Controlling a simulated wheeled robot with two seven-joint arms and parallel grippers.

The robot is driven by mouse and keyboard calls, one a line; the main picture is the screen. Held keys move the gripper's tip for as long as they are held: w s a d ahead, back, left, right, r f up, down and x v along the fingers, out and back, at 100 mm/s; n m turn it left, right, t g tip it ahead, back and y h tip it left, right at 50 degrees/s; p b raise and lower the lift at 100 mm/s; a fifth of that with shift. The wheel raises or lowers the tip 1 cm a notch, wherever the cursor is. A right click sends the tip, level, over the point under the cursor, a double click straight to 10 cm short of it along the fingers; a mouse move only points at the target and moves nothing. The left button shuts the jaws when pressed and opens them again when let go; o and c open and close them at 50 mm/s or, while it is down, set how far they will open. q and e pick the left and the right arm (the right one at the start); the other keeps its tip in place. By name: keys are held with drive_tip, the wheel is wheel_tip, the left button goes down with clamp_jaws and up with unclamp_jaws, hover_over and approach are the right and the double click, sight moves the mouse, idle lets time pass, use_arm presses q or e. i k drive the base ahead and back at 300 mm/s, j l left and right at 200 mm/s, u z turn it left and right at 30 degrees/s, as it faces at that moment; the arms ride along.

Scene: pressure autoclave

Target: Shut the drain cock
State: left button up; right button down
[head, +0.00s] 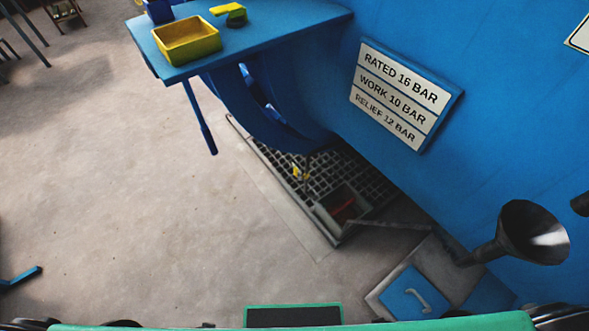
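A small yellow piece (298,172), which looks like the drain cock's handle, shows low under the blue vessel (272,125), above the floor grating (318,180). It is small and dim, and I cannot tell whether the cock is open or shut. A thin dark stem stands beside it. Neither of my grippers shows in the head view.
A blue shelf (255,42) carries a yellow tray (188,40) and a yellow-handled part (231,13). A pressure sign (400,92) is on the blue wall. A dark funnel (533,232) juts out at right.

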sight(296, 171)
drive_tip(key=i+j+u, duration=0.15)
drive_tip(key=i+j, duration=0.6)
drive_tip(key=i, duration=0.1)
